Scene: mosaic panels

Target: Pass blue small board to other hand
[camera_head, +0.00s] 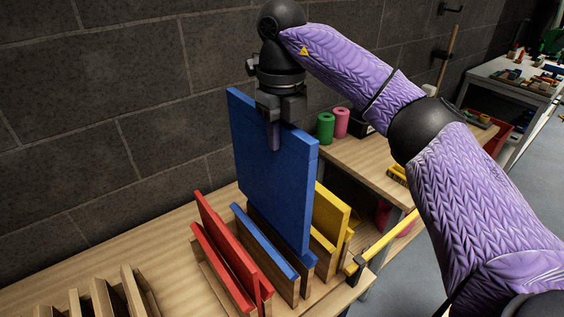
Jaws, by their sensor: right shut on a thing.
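A blue board (268,178) is held upright in the camera_head view, a little above or among the rack slots. Its lower edge is partly hidden behind the other boards, so I cannot tell whether it touches the rack. My right gripper (275,134) is shut on its top edge from above. A second, lower blue board (264,240) stands in the wooden rack (290,290) in front of it. My left gripper is not in view.
Red boards (228,245) stand left of the lower blue board, and a yellow board (330,213) stands to the right. An empty wooden rack (103,298) is at the lower left. Green (325,128) and pink (341,122) rolls sit on another table. A dark block wall (100,100) stands behind.

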